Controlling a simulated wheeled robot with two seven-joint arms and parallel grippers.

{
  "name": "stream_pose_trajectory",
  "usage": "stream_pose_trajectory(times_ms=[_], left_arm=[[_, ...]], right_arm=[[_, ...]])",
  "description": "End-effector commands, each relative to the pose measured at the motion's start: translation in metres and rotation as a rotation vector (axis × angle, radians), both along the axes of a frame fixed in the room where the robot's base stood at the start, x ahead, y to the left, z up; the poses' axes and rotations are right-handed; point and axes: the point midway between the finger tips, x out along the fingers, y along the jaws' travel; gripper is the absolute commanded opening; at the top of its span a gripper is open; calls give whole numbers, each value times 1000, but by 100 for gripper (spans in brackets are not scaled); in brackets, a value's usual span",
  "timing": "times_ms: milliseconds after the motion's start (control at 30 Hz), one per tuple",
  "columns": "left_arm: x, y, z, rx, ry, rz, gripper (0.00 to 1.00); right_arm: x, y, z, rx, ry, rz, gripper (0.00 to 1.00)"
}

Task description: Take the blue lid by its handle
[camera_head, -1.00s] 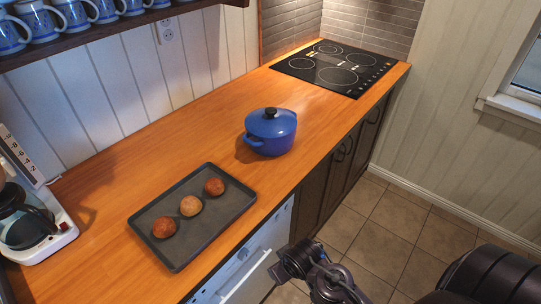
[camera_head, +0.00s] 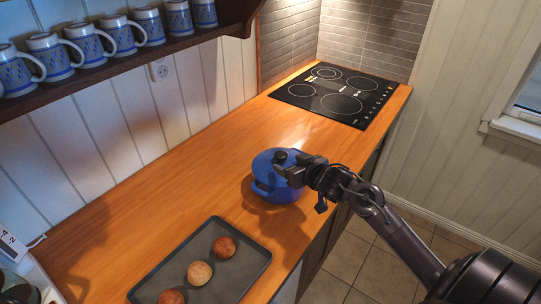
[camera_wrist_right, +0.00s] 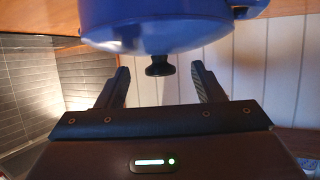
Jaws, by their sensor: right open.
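The blue lid (camera_head: 265,162) sits on the blue pot (camera_head: 272,191) on the wooden counter. Its handle, a black knob (camera_head: 281,157), stands up from its middle. My right gripper (camera_head: 287,168) is open beside the knob, partly covering the lid in the head view. The right wrist view appears upside down. There the lid (camera_wrist_right: 150,43) is at the top, and the knob (camera_wrist_right: 158,67) points down, between the open fingers (camera_wrist_right: 160,83) with space on both sides. Neither finger appears to touch it. My left gripper is not in view.
A dark baking tray (camera_head: 233,273) with three round buns lies on the counter nearer to me. A black cooktop (camera_head: 340,94) is at the far end. Several blue mugs (camera_head: 125,38) stand on a wall shelf. The counter (camera_head: 180,175) left of the pot is clear.

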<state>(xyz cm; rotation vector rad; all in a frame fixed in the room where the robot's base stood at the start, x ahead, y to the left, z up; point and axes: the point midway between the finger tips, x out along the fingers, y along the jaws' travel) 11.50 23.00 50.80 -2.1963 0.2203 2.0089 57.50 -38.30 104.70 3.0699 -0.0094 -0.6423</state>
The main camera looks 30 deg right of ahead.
Motion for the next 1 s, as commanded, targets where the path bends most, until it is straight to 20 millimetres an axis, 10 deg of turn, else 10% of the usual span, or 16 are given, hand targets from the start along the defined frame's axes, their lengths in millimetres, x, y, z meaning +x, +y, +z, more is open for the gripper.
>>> stream_pose_trajectory(times_ms=[200,567,1000], left_arm=[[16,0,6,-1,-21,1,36],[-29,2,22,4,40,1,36],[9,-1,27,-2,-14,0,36]], right_arm=[[23,-3,-3,10,-13,6,62],[61,-2,-10,9,-13,4,62],[76,-2,-21,7,-12,4,62]])
